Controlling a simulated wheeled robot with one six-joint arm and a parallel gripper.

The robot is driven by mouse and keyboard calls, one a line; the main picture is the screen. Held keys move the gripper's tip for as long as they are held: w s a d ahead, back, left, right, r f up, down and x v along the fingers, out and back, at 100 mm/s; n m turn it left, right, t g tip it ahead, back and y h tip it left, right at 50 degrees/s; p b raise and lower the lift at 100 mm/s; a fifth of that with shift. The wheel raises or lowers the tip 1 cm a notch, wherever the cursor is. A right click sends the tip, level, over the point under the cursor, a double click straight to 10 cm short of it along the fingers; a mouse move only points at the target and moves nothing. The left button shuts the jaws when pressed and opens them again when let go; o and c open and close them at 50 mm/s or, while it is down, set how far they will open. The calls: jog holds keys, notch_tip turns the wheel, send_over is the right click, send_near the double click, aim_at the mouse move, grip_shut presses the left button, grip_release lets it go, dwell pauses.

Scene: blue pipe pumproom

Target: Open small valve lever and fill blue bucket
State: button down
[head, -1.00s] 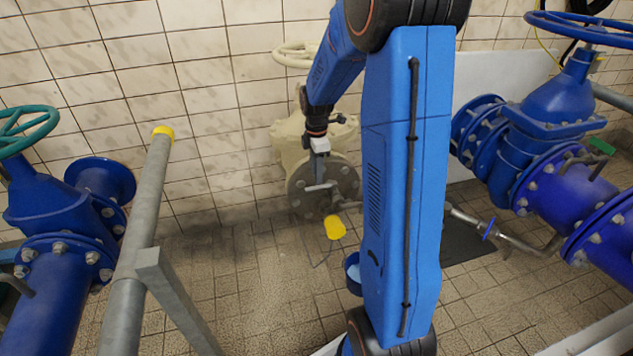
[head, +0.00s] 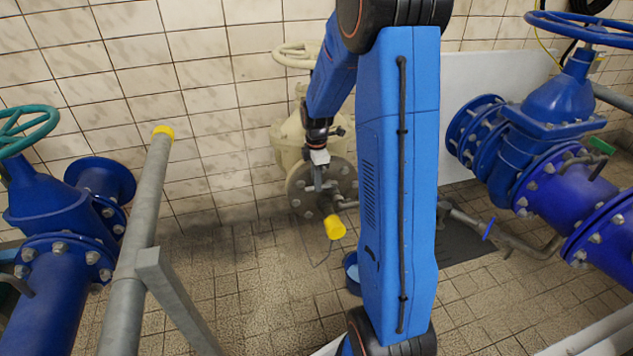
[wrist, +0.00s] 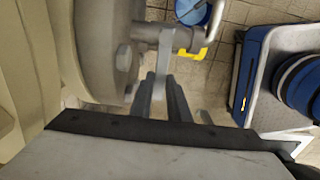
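The blue bucket (head: 352,272) stands on the floor beside my arm, which partly hides it. It also shows cut off at the top edge of the wrist view (wrist: 192,10). A small flat grey valve lever (wrist: 165,48) hangs from a pipe fitting beside the cream flange. My gripper (wrist: 162,80) has its two fingers on either side of the lever's lower end, with a narrow gap between them. I cannot tell if they press on it. In the head view my gripper (head: 319,186) is in front of the flange, just above the yellow pipe end (head: 335,227).
A cream valve (head: 295,140) stands against the tiled wall. A grey pipe (head: 140,235) with a yellow cap rises at left beside blue pipework (head: 60,260). Large blue valves (head: 560,130) fill the right. Open tiled floor (head: 255,290) lies between.

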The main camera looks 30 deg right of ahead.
jog(key=shift+s+a+n, duration=0.15)
jog(key=shift+s+n, duration=0.7)
jog(key=shift+n, duration=0.65)
jog(key=c, duration=1.7)
grip_release()
jog(key=shift+r, duration=0.1)
notch_tip(320, 180, up, 17)
jog(key=shift+r, duration=0.15)
